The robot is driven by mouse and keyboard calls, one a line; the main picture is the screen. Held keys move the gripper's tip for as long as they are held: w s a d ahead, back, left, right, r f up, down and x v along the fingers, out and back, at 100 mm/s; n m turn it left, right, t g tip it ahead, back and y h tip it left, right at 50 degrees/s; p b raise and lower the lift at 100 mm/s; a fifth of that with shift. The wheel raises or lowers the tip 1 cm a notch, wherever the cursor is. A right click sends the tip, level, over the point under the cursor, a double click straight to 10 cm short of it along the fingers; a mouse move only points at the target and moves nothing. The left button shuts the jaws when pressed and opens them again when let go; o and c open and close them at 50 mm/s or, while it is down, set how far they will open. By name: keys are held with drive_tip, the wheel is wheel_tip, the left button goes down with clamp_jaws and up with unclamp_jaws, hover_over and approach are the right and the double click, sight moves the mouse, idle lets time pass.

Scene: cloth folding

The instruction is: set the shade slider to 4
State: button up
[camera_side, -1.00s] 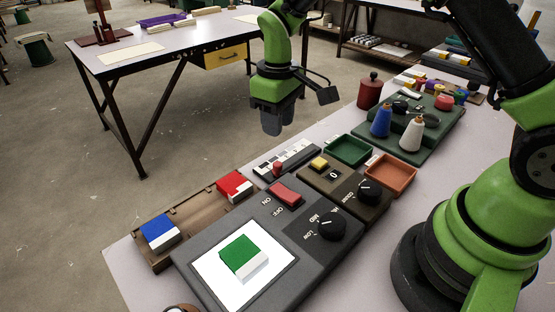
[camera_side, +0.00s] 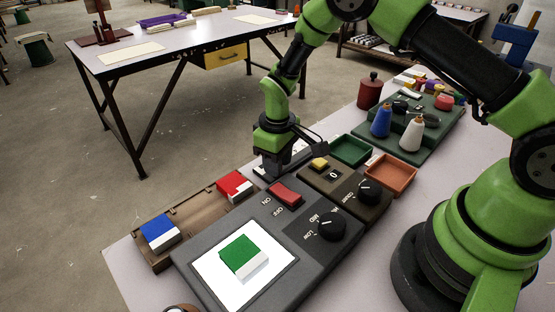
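The shade slider (camera_side: 308,151) is a strip with a pale scale, set behind the dark control boxes. My gripper covers most of it, and only parts of its right end show. Its red knob is hidden behind my gripper, so its setting cannot be read. My gripper (camera_side: 272,172) points down at the slider's left part, with its fingertips low at the strip. Whether the fingers are open or shut on the knob cannot be seen.
A grey panel (camera_side: 190,270) with a lit pad, a red switch (camera_side: 286,194) and a black dial (camera_side: 326,226) lies in front. A brown tray (camera_side: 200,216) holds blue and red folded cloths. Green (camera_side: 351,150) and orange (camera_side: 390,175) trays stand to the right.

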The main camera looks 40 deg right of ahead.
sight(304, 157)
clamp_jaws()
drive_tip(key=d, duration=0.9)
unclamp_jaws()
drive_tip(key=shift+r, duration=0.1)
wheel_tip(304, 157, up, 10)
